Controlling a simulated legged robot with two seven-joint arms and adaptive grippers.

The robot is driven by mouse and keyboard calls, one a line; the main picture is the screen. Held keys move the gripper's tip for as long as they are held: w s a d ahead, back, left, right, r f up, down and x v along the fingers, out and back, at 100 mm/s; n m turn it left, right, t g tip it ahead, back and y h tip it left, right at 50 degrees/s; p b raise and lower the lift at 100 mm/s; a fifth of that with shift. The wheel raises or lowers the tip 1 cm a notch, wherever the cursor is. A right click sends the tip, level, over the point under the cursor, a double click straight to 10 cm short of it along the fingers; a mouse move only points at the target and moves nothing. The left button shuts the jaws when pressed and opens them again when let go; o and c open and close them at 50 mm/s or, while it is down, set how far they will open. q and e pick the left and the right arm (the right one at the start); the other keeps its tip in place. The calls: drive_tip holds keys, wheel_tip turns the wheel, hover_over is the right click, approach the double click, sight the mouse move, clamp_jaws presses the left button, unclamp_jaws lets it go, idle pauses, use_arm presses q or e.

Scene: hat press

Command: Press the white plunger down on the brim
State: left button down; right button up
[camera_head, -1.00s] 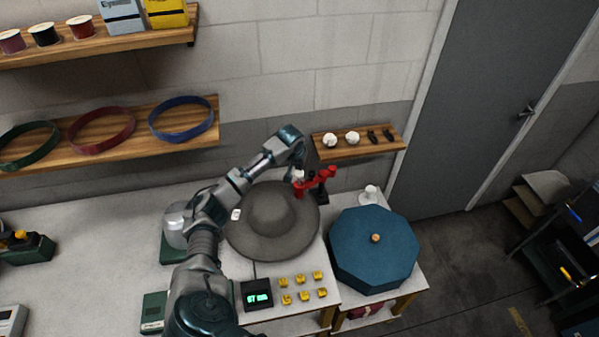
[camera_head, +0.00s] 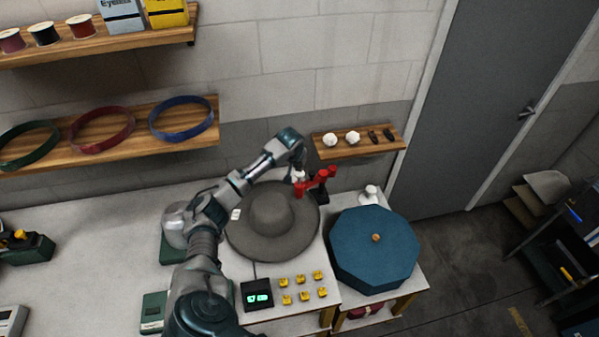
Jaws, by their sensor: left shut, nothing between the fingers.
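A grey wide-brimmed hat (camera_head: 268,228) lies on the white table, with its round crown up and a small white tag on the left of the brim. At the back right of the brim stands a red press tool (camera_head: 322,180) with a small white plunger (camera_head: 299,177) on its left side. My left arm reaches in from the lower left and arches over behind the hat. My left gripper (camera_head: 300,165) points down at the white plunger, and its fingers are shut with nothing in them. Whether they touch the plunger is too small to tell. My right gripper is out of view.
A blue octagonal box (camera_head: 374,252) with a knob stands right of the hat, with a white item (camera_head: 370,194) behind it. A small display (camera_head: 257,294) and several yellow pieces (camera_head: 303,288) lie in front. A wooden shelf (camera_head: 360,142) hangs behind the tool.

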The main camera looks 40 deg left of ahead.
sight(299, 173)
use_arm(q)
drive_tip(key=shift+f+b, duration=0.3)
drive_tip(key=shift+f, duration=1.85)
drive_tip(key=shift+s+d+f, duration=0.1)
drive_tip(key=shift+s+f, duration=0.05)
drive_tip(key=shift+f, duration=0.1)
drive_tip(key=shift+r+p, duration=0.8)
drive_tip(key=shift+r, duration=4.9)
